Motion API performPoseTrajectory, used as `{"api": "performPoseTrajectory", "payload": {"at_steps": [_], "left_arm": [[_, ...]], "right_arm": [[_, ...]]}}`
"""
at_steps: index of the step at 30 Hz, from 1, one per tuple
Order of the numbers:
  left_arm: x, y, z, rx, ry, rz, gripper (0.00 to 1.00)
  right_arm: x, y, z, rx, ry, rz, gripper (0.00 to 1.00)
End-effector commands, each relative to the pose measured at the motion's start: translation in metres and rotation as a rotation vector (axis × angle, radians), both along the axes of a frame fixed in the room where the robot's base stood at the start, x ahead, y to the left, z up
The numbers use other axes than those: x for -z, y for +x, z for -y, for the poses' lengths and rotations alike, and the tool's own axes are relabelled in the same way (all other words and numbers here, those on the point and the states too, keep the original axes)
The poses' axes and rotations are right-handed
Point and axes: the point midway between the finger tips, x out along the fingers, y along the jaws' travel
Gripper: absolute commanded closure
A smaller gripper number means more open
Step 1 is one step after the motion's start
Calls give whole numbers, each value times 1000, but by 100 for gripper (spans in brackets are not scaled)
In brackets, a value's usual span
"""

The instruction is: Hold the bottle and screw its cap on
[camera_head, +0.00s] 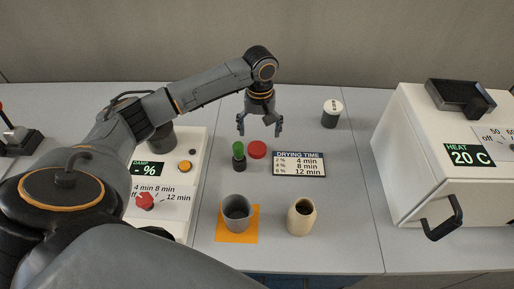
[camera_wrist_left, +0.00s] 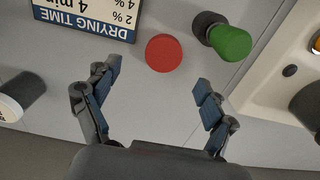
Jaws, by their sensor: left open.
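My left gripper (camera_head: 259,131) is open and empty, pointing down above the back middle of the table. Its spread fingers also show in the left wrist view (camera_wrist_left: 157,76). A flat round red disc (camera_head: 257,149), which looks like a cap, lies just in front of it on the table. It is beyond the fingertips in the left wrist view (camera_wrist_left: 164,53), apart from them. My right gripper is not in view.
A green-topped dark piece (camera_head: 239,155) stands beside the red disc. A grey cup (camera_head: 237,213) stands on an orange mat (camera_head: 222,237). A drying-time sign (camera_head: 299,164) lies right of the disc. A white heater box (camera_head: 425,150) is at right.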

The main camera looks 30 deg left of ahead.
Motion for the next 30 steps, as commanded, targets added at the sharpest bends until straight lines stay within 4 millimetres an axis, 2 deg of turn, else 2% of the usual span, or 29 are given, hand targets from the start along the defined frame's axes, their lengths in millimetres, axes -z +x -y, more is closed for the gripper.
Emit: {"api": "performPoseTrajectory", "payload": {"at_steps": [5, 17, 25, 30], "left_arm": [[18, 0, 0, 0, 0, 0, 16], [23, 0, -1, 0, 0, 0, 16], [61, -2, -8, 0, 0, -2, 16], [72, -1, -8, 1, 0, 0, 16]], "right_arm": [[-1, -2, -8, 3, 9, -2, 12], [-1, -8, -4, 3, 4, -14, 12], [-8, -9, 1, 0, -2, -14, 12], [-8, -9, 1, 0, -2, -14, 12]]}}
